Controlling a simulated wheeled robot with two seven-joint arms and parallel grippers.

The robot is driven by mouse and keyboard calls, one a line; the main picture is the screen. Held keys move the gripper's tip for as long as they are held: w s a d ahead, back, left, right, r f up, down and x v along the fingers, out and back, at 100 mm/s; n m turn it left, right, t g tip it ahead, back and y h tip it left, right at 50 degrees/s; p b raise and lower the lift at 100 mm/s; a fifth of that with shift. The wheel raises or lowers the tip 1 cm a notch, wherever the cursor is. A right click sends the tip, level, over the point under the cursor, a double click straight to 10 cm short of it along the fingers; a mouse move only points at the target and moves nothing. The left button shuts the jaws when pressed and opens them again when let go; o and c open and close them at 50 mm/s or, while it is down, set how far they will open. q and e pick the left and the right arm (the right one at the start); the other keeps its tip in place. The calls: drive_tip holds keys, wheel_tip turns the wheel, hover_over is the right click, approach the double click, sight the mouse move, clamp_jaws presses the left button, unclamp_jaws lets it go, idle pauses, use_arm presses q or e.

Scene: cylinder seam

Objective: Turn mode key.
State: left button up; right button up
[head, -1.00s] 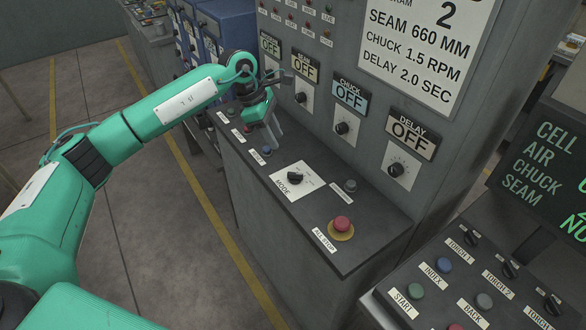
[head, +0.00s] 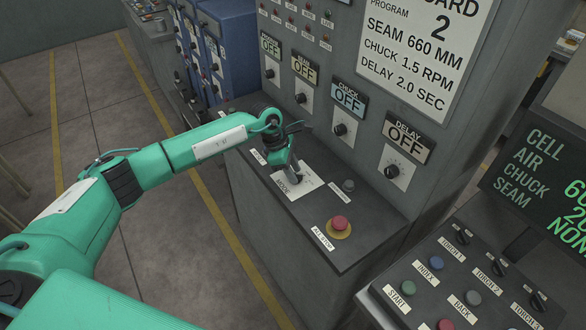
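The MODE key's white plate (head: 309,185) lies on the sloping top of the dark grey console, with the label MODE along its lower left edge. My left gripper (head: 293,175) comes down from above onto the left part of this plate, where its grey fingers cover the key knob. The knob is hidden, so its angle cannot be read. I cannot tell whether the fingers touch the knob or are closed on it. My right gripper is not in view.
A red mushroom button (head: 340,223) labelled ALL STOP and a dark button (head: 348,186) sit close by. The upright panel with knobs under OFF displays, such as the DELAY knob (head: 391,171), rises behind. A button pendant (head: 455,285) stands at lower right.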

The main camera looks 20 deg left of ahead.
use_arm(q)
drive_tip(key=shift+c, duration=0.2)
clamp_jaws()
